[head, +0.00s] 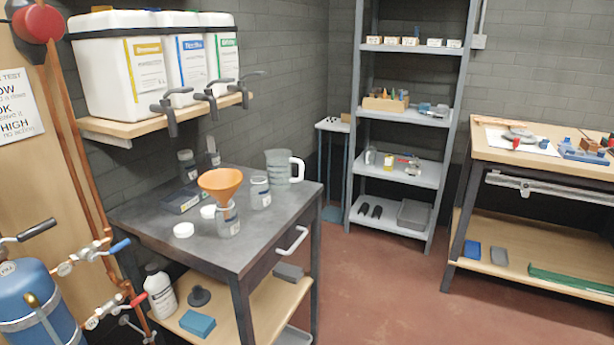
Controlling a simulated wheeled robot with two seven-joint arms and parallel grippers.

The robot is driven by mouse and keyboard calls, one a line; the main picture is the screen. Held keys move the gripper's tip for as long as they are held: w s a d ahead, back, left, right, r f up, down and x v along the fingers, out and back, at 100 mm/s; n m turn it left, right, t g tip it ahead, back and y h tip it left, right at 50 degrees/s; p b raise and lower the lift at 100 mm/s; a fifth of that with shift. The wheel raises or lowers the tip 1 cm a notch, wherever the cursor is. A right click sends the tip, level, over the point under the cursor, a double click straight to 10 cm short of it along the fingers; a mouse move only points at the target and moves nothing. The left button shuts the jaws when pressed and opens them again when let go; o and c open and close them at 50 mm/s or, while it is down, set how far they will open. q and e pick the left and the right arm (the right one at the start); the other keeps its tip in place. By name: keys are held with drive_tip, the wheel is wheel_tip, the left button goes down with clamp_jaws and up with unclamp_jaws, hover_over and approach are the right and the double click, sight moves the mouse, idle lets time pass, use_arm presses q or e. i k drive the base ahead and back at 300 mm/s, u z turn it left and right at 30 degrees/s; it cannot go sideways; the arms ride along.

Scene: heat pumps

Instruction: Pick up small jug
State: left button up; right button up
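A translucent grey jug (278,168) with a white handle stands upright at the back right of the dark-topped table (225,258). It is the only vessel on this table with a clear jug handle. Nothing touches it. A small jar (260,194) with a pale label stands just in front and left of it. An orange funnel (220,182) sits in the mouth of another small jar (228,222). Neither of my grippers is in view.
White lids (183,230) and more jars (187,166) share the tabletop. Above it, a wall shelf (110,127) holds three white canisters with black taps. A blue cylinder (35,295) stands front left. The red floor (385,290) to the right is clear.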

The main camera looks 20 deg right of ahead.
sight(279, 162)
drive_tip(key=z, duration=0.85)
drive_tip(key=i, duration=0.6)
drive_tip(key=z, duration=0.05)
